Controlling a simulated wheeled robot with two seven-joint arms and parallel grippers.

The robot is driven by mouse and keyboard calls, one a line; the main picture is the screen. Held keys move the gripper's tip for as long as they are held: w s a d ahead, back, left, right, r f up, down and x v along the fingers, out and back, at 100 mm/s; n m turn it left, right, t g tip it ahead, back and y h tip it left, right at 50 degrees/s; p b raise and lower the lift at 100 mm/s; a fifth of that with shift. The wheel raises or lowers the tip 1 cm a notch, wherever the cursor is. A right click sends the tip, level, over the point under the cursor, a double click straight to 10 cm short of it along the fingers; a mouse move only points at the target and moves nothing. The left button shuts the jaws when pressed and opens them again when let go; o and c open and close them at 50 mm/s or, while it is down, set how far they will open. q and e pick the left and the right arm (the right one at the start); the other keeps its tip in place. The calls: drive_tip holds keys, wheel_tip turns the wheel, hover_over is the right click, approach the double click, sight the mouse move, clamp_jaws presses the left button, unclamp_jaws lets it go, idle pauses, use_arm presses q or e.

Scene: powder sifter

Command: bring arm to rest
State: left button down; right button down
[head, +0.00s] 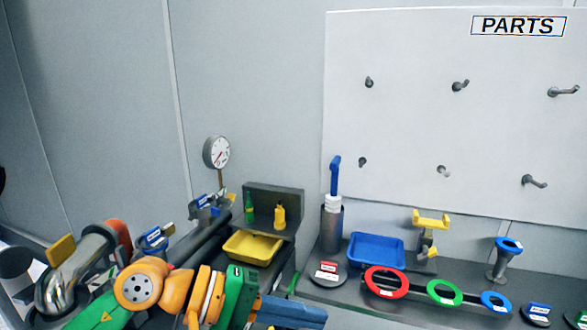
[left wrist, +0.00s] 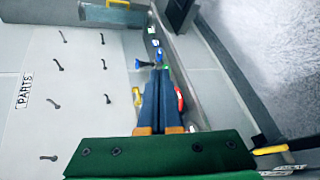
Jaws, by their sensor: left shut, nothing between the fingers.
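My left arm reaches in from the lower left in the head view, with orange and green parts. Its gripper (head: 318,318) has blue fingers that point right, low in front of the bench. In the left wrist view the two blue fingers (left wrist: 160,72) lie together, shut with nothing between them. The red ring (left wrist: 179,98) shows beside the fingers there, partly hidden by them. My right gripper is in neither view.
The bench holds a yellow tray (head: 252,248), a blue tray (head: 376,251), a red ring (head: 386,283), a green ring (head: 445,292) and a blue ring (head: 496,301). A pressure gauge (head: 216,152) stands behind. The pegboard (head: 420,130) has bare hooks.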

use_arm(q)
wheel_tip(320, 180, up, 9)
drive_tip(key=w+n+t+h, duration=0.1)
drive_tip(key=n+t+h, duration=0.65)
drive_tip(key=n, duration=0.95)
drive_tip(key=w+a+f+n+t+y, duration=0.1)
drive_tip(key=w+a+n+t+y, duration=0.25)
drive_tip(key=n+t, duration=0.4)
drive_tip(key=w+a+f+n+t+y, duration=0.1)
drive_tip(key=w+a+n+t+y, duration=0.2)
drive_tip(key=n, duration=0.8)
drive_tip(key=a+f+n+g+y, duration=0.1)
drive_tip(key=a+f+n+y, duration=0.3)
drive_tip(key=f+n+y, duration=0.4)
drive_tip(key=a+f+n+y, duration=0.5)
drive_tip(key=f+n, duration=0.1)
drive_tip(key=n, duration=0.3)
drive_tip(key=s+a+f+n+g, duration=0.1)
drive_tip(key=s+f+n+g, duration=0.3)
drive_tip(key=s+f, duration=0.8)
drive_tip(key=s+a+f+n+g+y, duration=0.1)
drive_tip(key=s+f+n+g, duration=0.3)
drive_tip(key=f, duration=1.7)
drive_tip(key=s+a+f+n+g, duration=0.3)
drive_tip(key=s+f+g, duration=0.6)
drive_tip(key=s+f, duration=0.8)
drive_tip(key=s+n, duration=0.2)
drive_tip(key=s, duration=0.1)
drive_tip(key=shift+s+y, duration=0.3)
drive_tip(key=shift+s, duration=0.1)
